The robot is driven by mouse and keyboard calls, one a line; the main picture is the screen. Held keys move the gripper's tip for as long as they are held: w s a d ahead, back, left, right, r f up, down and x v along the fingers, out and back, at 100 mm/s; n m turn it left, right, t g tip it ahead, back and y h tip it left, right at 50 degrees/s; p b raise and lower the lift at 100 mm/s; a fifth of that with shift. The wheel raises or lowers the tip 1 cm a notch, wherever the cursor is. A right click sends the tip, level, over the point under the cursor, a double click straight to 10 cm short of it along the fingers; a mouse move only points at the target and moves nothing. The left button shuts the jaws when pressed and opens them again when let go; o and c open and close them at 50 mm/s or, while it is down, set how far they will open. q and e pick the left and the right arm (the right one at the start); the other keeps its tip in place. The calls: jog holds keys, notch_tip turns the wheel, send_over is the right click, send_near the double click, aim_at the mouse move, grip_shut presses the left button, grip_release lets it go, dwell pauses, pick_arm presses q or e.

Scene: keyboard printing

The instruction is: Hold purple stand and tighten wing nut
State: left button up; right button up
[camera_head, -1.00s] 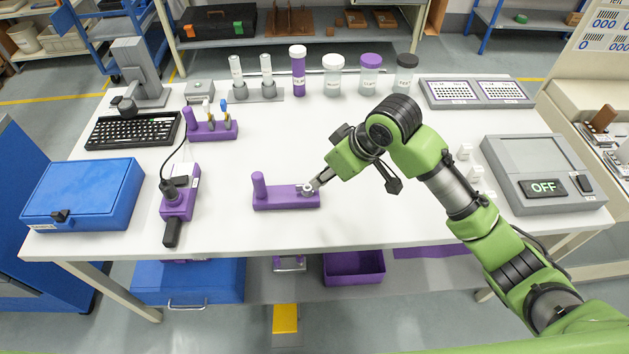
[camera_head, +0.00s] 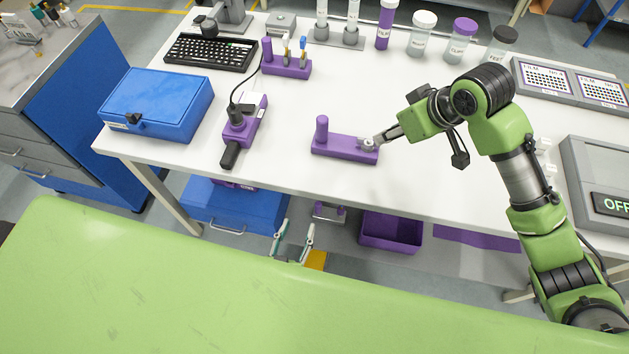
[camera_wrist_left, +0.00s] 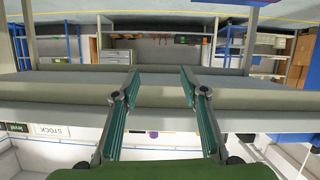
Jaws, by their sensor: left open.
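The purple stand (camera_head: 343,149) lies on the white table near its front edge, with an upright post at its left end. The metal wing nut (camera_head: 367,144) is on its right end, partly covered by fingertips. My right gripper (camera_head: 374,141) reaches in from the right with its fingertips at the wing nut; its grip is too small to make out. My left gripper (camera_head: 293,240) is open and empty, in front of the table's front edge and apart from the stand. In the left wrist view its two teal fingers (camera_wrist_left: 157,100) stand apart with nothing between them.
The white table edge (camera_head: 270,184) lies between my left gripper and the stand. A purple device (camera_head: 243,128) with a black handle and a blue case (camera_head: 160,103) are left of the stand. A purple bin (camera_head: 390,232) sits on the shelf below.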

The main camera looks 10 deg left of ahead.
pick_arm(q)
jog(key=a+r+n+y, duration=0.1)
jog(key=r, duration=0.2)
jog(key=w+a+r+n+t+y, duration=0.1)
jog(key=r, duration=0.2)
jog(key=a+r+t+y, duration=0.1)
jog(key=r, duration=0.2)
jog(key=shift+w+a+r+n, duration=0.1)
jog(key=shift+w+r+n, duration=0.3)
jog(key=m+t, duration=0.2)
send_near(321, 133)
jog(key=shift+h, duration=0.3)
jog(key=w, duration=0.3)
jog(key=w+a, duration=0.1)
jog(key=w, duration=0.6)
jog(key=shift+a+r, duration=0.15)
jog(key=shift+a, duration=0.05)
jog(key=shift+s, duration=0.1)
grip_shut()
jog(key=c, duration=1)
grip_release()
jog(key=shift+c, duration=0.2)
grip_shut()
pick_arm(e)
jog(key=shift+o, duration=0.2)
